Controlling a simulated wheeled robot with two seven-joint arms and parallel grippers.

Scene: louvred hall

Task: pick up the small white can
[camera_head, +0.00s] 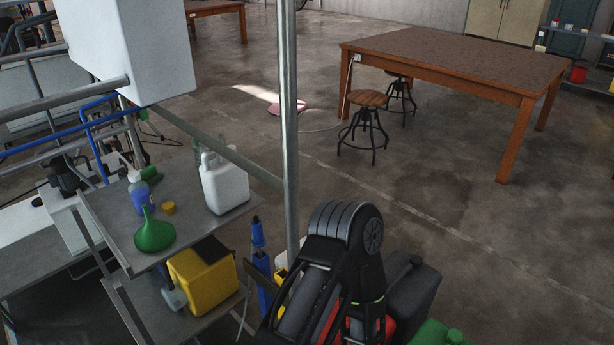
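A white can with a handle and a narrow neck (224,184) stands upright on the upper grey shelf of a metal cart (185,235), left of the middle in the head view. It is the clearest white can in view, but I cannot tell whether it is the small one. Another white object (281,257) is mostly hidden behind a pole lower down.
A metal pole (289,120) rises right of the can. A green funnel (155,235), a blue-labelled bottle (142,198) and a yellow container (203,277) are nearby. Open floor extends to a wooden table (450,55) and stools (366,120).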

